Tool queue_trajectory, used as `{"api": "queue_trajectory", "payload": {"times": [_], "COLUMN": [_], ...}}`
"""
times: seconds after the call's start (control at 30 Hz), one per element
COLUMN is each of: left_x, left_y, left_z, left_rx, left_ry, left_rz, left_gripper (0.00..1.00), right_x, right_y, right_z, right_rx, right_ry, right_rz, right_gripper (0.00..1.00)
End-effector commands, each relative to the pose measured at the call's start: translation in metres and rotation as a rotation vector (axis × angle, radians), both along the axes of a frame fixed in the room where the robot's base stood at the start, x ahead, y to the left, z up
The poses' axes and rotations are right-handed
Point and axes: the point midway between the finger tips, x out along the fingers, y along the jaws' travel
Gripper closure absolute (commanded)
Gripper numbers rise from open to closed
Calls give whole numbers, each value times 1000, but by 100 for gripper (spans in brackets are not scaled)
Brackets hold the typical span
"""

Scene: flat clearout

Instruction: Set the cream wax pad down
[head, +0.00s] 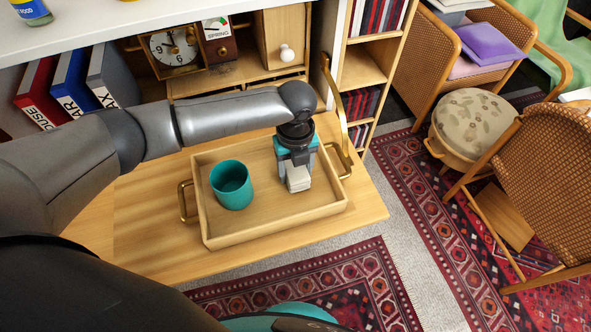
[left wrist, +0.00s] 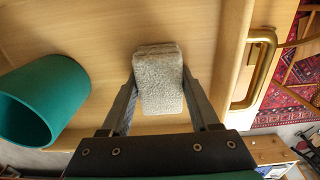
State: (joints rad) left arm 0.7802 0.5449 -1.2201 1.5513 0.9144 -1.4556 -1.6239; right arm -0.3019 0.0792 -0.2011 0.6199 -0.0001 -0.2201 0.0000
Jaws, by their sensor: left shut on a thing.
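The cream wax pad (head: 298,180) is a small pale block with a rough face. My left gripper (head: 297,172) is shut on it, over the right part of the wooden tray (head: 223,238). In the left wrist view the pad (left wrist: 158,82) sits between the two fingers of the gripper (left wrist: 160,95), with the tray floor behind it. I cannot tell whether the pad touches the tray floor. My right gripper is not in view.
A teal cup (head: 232,186) stands in the tray, left of the pad. The tray has brass handles and rests on a wooden surface (head: 140,222). Binders (head: 72,80) and a clock (head: 174,47) stand behind. The tray floor between cup and pad is clear.

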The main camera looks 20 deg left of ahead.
Motion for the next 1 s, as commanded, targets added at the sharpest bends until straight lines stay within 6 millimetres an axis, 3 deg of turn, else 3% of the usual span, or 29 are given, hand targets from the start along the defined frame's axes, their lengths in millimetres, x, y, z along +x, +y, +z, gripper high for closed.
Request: {"api": "queue_trajectory", "payload": {"times": [0.3, 0.33, 0.6, 0.87, 1.0], "left_x": [0, 0, 0, 1, 1], "left_y": [0, 0, 0, 0, -1], "left_z": [-2, -2, -2, 0, 15], "left_rx": [-1, 0, -1, 0, -2], "left_ry": [-1, 0, -1, -1, -4], "left_rz": [0, 0, 0, 0, -1], "left_gripper": [94, 37, 8, 8, 8], "right_x": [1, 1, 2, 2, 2], "right_y": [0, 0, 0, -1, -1], "right_z": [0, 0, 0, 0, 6], "right_rx": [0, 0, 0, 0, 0], "right_ry": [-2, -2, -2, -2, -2], "right_rz": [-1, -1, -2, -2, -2], "right_gripper": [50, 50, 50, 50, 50]}}
